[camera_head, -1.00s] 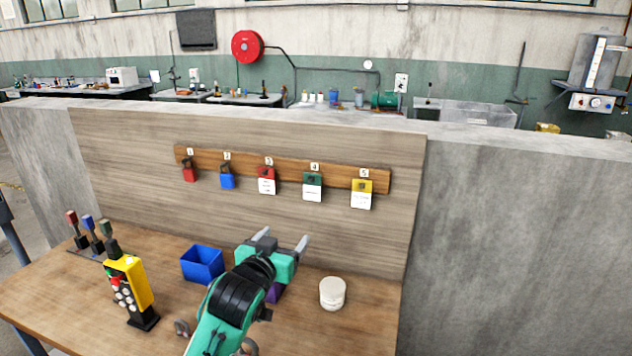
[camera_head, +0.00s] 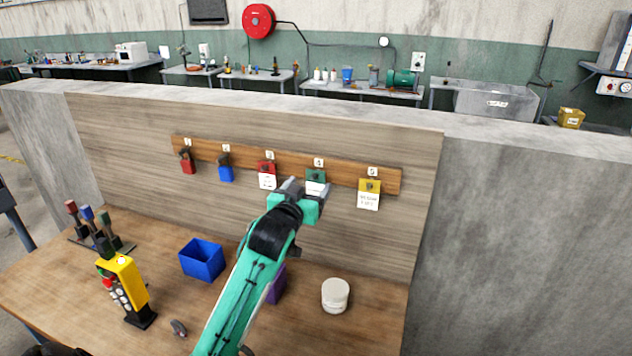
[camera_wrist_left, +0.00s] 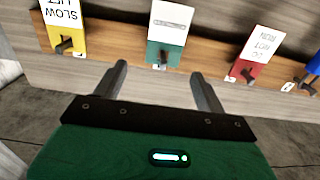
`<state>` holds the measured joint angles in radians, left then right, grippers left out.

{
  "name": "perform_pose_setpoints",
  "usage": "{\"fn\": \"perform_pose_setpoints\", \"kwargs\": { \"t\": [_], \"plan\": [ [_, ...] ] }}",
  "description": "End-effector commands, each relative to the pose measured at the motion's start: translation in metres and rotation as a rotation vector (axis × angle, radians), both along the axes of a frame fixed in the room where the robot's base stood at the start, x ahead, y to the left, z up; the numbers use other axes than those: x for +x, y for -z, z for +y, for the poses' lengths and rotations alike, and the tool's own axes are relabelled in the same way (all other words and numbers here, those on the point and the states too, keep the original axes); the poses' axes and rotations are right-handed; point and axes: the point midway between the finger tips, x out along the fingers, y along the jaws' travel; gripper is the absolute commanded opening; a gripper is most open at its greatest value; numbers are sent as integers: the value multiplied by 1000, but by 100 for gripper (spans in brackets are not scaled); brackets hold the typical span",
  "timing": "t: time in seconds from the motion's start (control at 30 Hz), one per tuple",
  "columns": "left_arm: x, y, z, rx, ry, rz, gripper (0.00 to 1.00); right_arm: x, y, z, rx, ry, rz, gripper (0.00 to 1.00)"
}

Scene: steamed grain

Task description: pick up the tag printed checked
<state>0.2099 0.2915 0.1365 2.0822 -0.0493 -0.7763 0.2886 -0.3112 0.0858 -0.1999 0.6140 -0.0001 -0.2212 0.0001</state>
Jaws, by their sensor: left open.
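A green-topped tag (camera_head: 316,176) with a white lower part hangs on the hook under number 4 of the wooden rail. It also shows in the left wrist view (camera_wrist_left: 168,42), upside down, with its print too blurred to read. My left gripper (camera_head: 308,190) is open and empty in front of the board, close to this tag and partly covering it. In the left wrist view its fingers (camera_wrist_left: 160,78) point toward the tag's hook, with a gap visible. A red tag (camera_wrist_left: 258,48) reading "do not run" and a yellow tag (camera_wrist_left: 65,22) reading "slow lift" hang beside it.
A red padlock (camera_head: 188,166) and a blue padlock (camera_head: 225,173) hang on the rail's left. On the table stand a blue bin (camera_head: 202,262), a yellow pendant (camera_head: 125,285), a white jar (camera_head: 335,295) and a purple object (camera_head: 276,286) partly behind my arm.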

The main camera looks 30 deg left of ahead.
Motion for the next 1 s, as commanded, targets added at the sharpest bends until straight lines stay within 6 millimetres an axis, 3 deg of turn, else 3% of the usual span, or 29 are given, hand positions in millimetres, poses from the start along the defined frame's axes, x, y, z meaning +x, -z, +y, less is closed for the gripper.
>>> {"fn": "perform_pose_setpoints", "kwargs": {
  "t": [0.23, 0.5, 0.83, 1.0],
  "plan": [
    [16, -4, 6, 1, -1, 0, 73, 24, -15, 2, 3, 0, -31, 72],
    [47, -2, 16, 1, 0, 1, 73, 16, -32, 8, 10, 2, -21, 72],
    [53, 1, 17, 1, 0, 0, 73, 11, -32, 11, 13, 3, -16, 72],
    [53, 1, 17, 1, 0, 0, 41, 12, -32, 8, 9, 2, -16, 72]
  ]
}}
